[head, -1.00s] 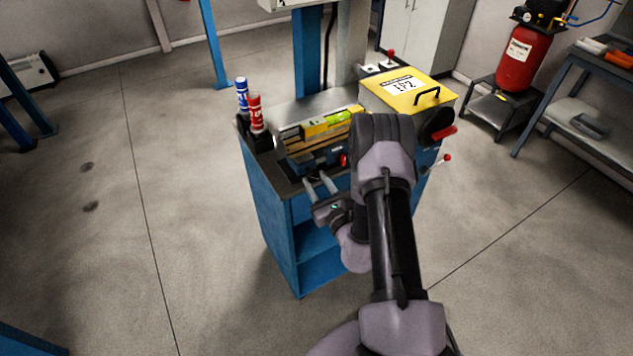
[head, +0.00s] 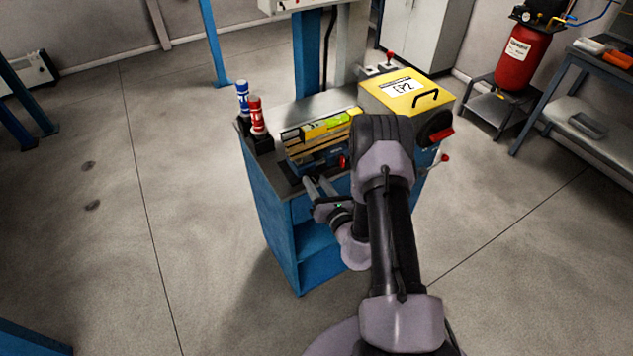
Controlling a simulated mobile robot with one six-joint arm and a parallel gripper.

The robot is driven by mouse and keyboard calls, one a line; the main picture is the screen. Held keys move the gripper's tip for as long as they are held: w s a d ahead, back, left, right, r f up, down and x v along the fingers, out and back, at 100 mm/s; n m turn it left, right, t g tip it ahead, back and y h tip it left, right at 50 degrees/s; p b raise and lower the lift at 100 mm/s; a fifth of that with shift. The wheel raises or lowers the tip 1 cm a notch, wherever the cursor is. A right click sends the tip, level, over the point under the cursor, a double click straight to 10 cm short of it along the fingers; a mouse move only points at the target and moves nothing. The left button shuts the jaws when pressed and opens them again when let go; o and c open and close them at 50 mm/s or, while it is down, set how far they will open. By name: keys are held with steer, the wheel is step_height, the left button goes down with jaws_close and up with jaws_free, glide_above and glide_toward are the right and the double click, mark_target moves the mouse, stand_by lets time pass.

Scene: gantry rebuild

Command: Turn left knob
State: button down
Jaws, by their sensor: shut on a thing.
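My gripper (head: 314,180) reaches from the front to the top front edge of the blue workbench (head: 273,215). Its two pale fingers point away from me, toward the foot of the blue vise (head: 327,164). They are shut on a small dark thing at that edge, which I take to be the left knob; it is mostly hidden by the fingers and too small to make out. My arm hides the bench front further right.
A yellow-topped box (head: 407,90) with a black handle stands right of the vise, with a red-tipped lever (head: 444,159) at its side. A red can (head: 257,116) and a blue can (head: 242,97) stand at left. The floor left of the bench is clear.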

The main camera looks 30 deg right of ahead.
steer(key=shift+r+m, duration=0.1)
steer(key=shift+m, duration=0.3)
steer(key=c, duration=0.9)
jaws_free()
steer(key=shift+w, duration=0.1)
